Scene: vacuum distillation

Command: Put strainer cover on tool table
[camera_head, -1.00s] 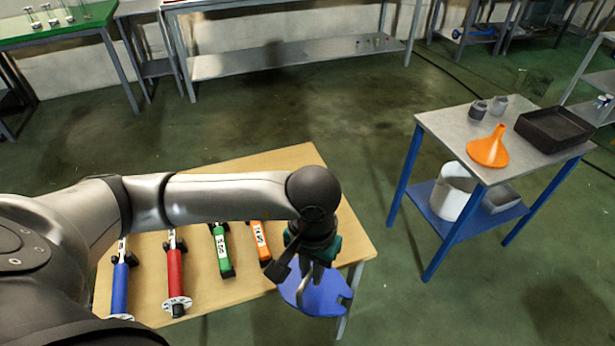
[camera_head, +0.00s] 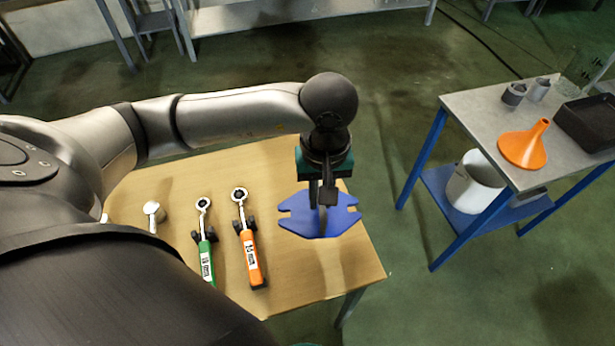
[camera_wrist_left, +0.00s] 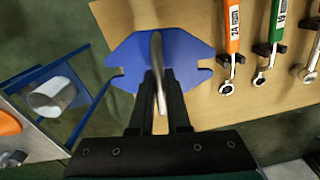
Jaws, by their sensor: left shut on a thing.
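The strainer cover (camera_head: 335,222) is a flat blue plate with notched edges and a metal handle. My left gripper (camera_head: 325,203) is shut on its handle and holds it over the right part of the wooden tool table (camera_head: 346,270). In the left wrist view the cover (camera_wrist_left: 190,52) shows beyond the fingers of my left gripper (camera_wrist_left: 160,108), with the handle between them. The plate looks roughly level. I cannot tell whether it touches the table top. My right gripper is not in view.
An orange-handled wrench (camera_head: 250,258) and a green-handled wrench (camera_head: 206,256) lie on the table left of the cover. A metal side table (camera_head: 475,115) with blue legs stands at the right, bearing an orange funnel (camera_head: 524,146) and a black tray (camera_head: 588,124).

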